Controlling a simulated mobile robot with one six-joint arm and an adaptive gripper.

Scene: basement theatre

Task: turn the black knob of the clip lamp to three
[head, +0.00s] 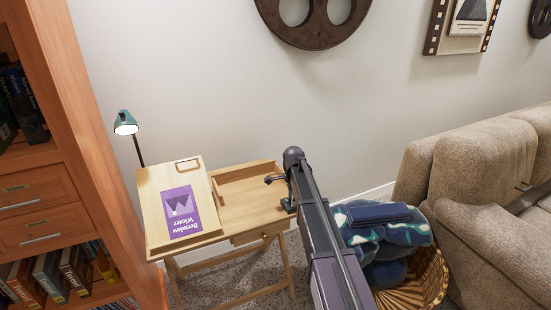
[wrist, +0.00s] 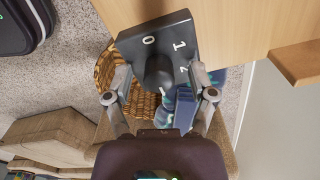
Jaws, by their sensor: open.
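The black knob (wrist: 159,72) stands out from a dark square dial plate (wrist: 135,43) at the wooden edge in the wrist view. The white numerals 0 and 1 read clearly, and a 2 shows partly at the right; no 3 can be made out. I cannot tell where the knob points. My gripper (wrist: 160,78) is open, with one finger on each side of the knob; contact cannot be told. In the head view, a teal lamp (head: 125,122) rises behind the desk's left side. My arm reaches the desk's right edge and largely hides the dial.
The small wooden desk (head: 248,208) carries a tilted board with a purple booklet (head: 180,211). A wicker basket (head: 427,284) with blue cloths stands to the right, before a beige sofa (head: 480,165). A bookcase (head: 75,130) stands at the left.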

